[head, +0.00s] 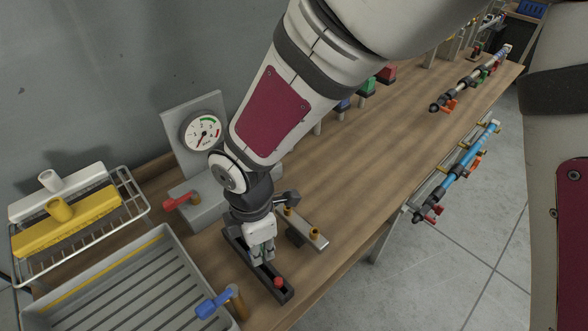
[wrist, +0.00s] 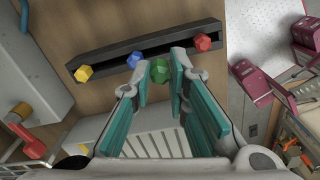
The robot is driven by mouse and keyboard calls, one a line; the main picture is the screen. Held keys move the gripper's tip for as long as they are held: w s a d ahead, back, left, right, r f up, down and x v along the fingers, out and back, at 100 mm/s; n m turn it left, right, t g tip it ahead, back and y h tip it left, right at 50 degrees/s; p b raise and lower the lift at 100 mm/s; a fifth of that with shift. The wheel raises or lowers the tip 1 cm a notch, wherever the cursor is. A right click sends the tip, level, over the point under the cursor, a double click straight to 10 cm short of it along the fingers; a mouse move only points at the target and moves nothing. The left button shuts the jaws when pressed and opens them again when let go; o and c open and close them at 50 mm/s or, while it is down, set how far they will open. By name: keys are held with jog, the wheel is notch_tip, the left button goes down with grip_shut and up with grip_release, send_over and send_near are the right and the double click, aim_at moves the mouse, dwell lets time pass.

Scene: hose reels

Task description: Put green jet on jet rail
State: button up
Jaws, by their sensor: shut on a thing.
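The jet rail (head: 240,251) is a dark grooved bar on the bench; it also shows across the top of the wrist view (wrist: 170,43). In the wrist view a yellow jet (wrist: 84,73) sits at its left end, a blue jet (wrist: 134,60) near its middle and a red jet (wrist: 203,42) toward its right end. My gripper (head: 264,257) points down over the rail, its teal-padded fingers (wrist: 160,78) shut on the green jet (wrist: 159,70). The green jet appears between blue and red, at the rail's near edge; whether it touches the rail is unclear.
A grey tray (head: 75,282) with a blue-handled tap (head: 213,304) stands at the left front. A gauge (head: 203,131) and red-handled valve (head: 182,201) stand behind. A small plate with brass pegs (head: 310,241) lies right of the rail.

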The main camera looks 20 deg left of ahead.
notch_tip(320, 180, down, 3)
jog(key=shift+s+r+p, duration=0.1)
jog(key=shift+p, duration=0.2)
jog(key=shift+f, duration=0.3)
jog(key=shift+f+b, duration=0.4)
jog(key=shift+f, duration=0.15)
jog(key=shift+f, duration=0.1)
jog(key=o, duration=0.8)
